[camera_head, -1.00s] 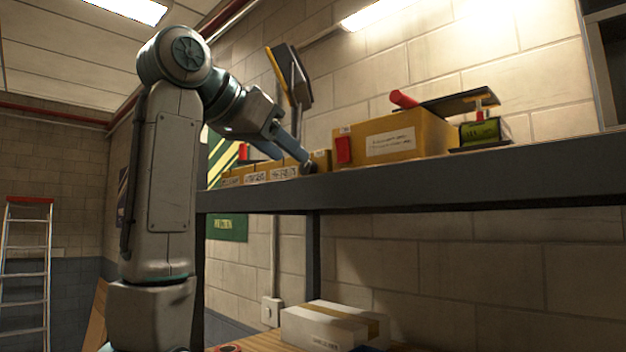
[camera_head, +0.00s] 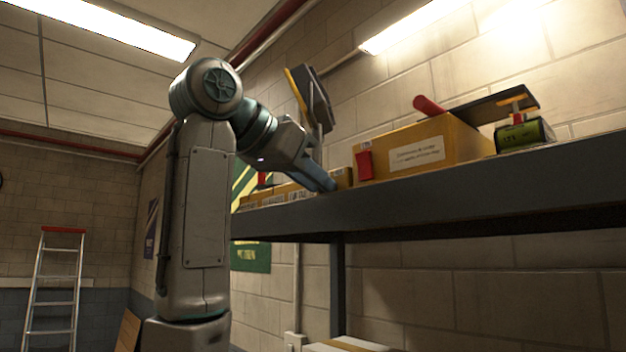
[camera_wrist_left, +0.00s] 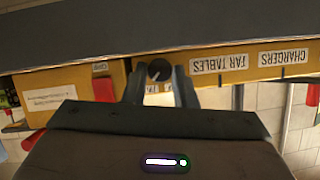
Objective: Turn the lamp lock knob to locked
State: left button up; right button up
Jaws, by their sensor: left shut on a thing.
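The lamp lock knob (camera_wrist_left: 158,68) is a small dark round knob with a pale pointer line, seen in the left wrist view. It sits between the two fingertips of my left gripper (camera_wrist_left: 159,80), which is shut on it. In the head view my left gripper (camera_head: 326,184) reaches to the shelf's front edge, and the knob is hidden there. A dark flat lamp-like panel with a yellow edge (camera_head: 310,95) stands tilted behind the gripper. My right gripper is not in view.
Labelled yellow bins reading "far tables" (camera_wrist_left: 218,64) and "chargers" (camera_wrist_left: 285,57) stand beside the knob. A ladder (camera_head: 55,290) stands far left.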

pick_arm(q)
jog(key=shift+w+a+f+n+g+h+b, duration=0.1)
jog(key=shift+n+g+h+b, duration=0.45)
jog(key=shift+n, duration=0.95)
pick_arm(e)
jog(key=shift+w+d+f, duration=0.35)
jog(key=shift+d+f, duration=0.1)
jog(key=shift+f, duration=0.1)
pick_arm(q)
jog(key=o, duration=1)
jog(key=shift+w, duration=0.2)
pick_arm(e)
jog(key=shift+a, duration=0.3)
